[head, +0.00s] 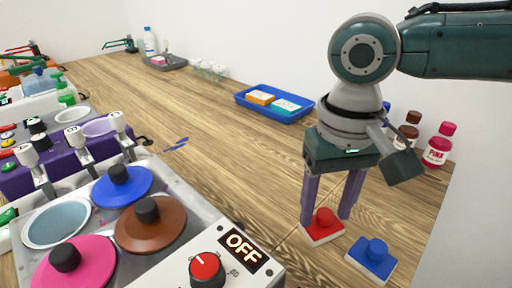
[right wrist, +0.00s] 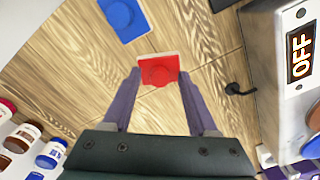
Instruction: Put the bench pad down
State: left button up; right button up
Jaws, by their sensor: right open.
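A red pad (head: 322,232) with a red knob on top and a pale base lies flat on the wooden bench, towards the front right. It also shows in the right wrist view (right wrist: 158,70). A similar blue pad (head: 371,258) lies to its right, and it also shows in the right wrist view (right wrist: 124,18). My right gripper (head: 326,217) is open and points down, with one finger on each side of the red pad's knob; in the right wrist view (right wrist: 160,76) a gap shows between fingers and knob. My left gripper is not in view.
A hotplate unit (head: 230,262) with coloured lids and an OFF display stands at the front left. A blue tray (head: 270,113) with boxes lies behind my right gripper. Several bottles (head: 438,147) stand at the right by the wall. The bench middle is clear apart from a small blue-purple item (head: 177,144).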

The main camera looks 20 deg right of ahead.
aim_at(325, 214)
notch_tip(325, 214, up, 12)
jog(key=p, duration=0.1)
jog(key=shift+r+p, duration=0.2)
jog(key=shift+p, duration=0.2)
jog(key=shift+a, duration=0.1)
